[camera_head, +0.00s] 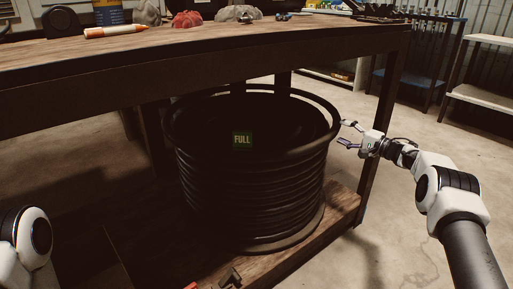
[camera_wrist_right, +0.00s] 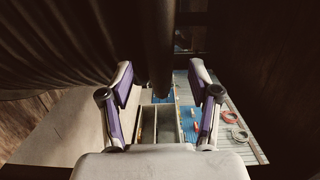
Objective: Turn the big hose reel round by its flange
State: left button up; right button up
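The big hose reel (camera_head: 255,190) stands upright on the lower wooden shelf under the workbench, wound with black hose. A green "FULL" label (camera_head: 243,141) shows on it. Its round upper flange (camera_head: 312,152) is a dark ring. My right gripper (camera_head: 346,134) is open beside the flange's right edge, with its fingers pointing at the rim. In the right wrist view the fingers (camera_wrist_right: 162,82) are spread, and a dark round bar (camera_wrist_right: 157,45), apparently the flange rim, shows between them. I cannot tell whether they touch it. My left gripper is out of view.
The workbench top (camera_head: 200,45) overhangs the reel and holds several small items. A dark bench leg (camera_head: 375,170) stands just right of the reel, near my right gripper. The concrete floor (camera_head: 400,235) to the right is clear. Shelves (camera_head: 480,98) stand farther back.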

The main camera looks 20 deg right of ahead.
jog(key=shift+s+d+r+p, duration=0.1)
jog(key=shift+s+d+p, duration=0.45)
jog(key=shift+s+d, duration=0.2)
jog(key=shift+s+d+p, duration=0.6)
jog(key=shift+s+d, duration=0.35)
jog(key=shift+d, duration=0.1)
